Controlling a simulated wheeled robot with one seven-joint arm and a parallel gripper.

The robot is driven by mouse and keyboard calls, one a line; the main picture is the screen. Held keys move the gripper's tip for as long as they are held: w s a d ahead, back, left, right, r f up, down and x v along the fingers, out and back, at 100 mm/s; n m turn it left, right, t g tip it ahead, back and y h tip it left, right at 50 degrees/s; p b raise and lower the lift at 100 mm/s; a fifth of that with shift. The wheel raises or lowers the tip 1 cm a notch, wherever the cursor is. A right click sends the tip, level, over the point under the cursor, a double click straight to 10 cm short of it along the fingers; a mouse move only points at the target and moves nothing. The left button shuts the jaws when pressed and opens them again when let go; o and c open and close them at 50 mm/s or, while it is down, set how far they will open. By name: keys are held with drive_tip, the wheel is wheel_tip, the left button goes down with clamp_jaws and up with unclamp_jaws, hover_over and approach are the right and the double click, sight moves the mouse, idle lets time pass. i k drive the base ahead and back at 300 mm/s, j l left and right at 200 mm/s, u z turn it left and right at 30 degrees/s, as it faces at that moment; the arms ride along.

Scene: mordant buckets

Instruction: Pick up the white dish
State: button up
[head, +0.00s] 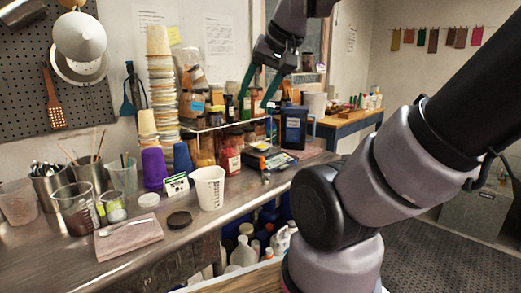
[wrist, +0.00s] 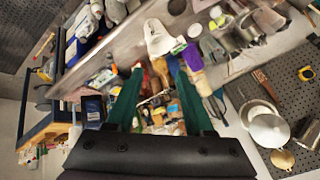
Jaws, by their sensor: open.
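A small round white dish (head: 149,199) lies on the metal counter (head: 50,245), in front of the purple cup and left of the white measuring jug. It also shows small near the top of the wrist view (wrist: 195,30). My gripper (head: 257,96) has green fingers spread apart and is up over the jars at the back of the counter, to the right of the dish and well away from it. In the wrist view my gripper (wrist: 156,66) is open, with no object held between the fingers.
The white jug (head: 208,188), black lid (head: 179,220) and folded cloth (head: 129,236) lie near the dish. A purple cup (head: 154,168) and tall cup stack (head: 162,85) stand behind. Beakers (head: 77,208) stand to the left. A wire rack (head: 225,124) with jars is below my gripper.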

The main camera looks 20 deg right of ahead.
sight(260, 145)
drive_tip(key=i+l, duration=0.1)
drive_tip(key=l, duration=0.3)
drive_tip(key=i+l, duration=0.15)
drive_tip(key=l, duration=0.25)
drive_tip(key=i+l, duration=0.1)
drive_tip(key=l, duration=0.25)
drive_tip(key=i+l, duration=0.15)
drive_tip(key=l, duration=0.25)
drive_tip(key=i+l, duration=0.1)
drive_tip(key=l, duration=0.3)
drive_tip(key=u, duration=0.05)
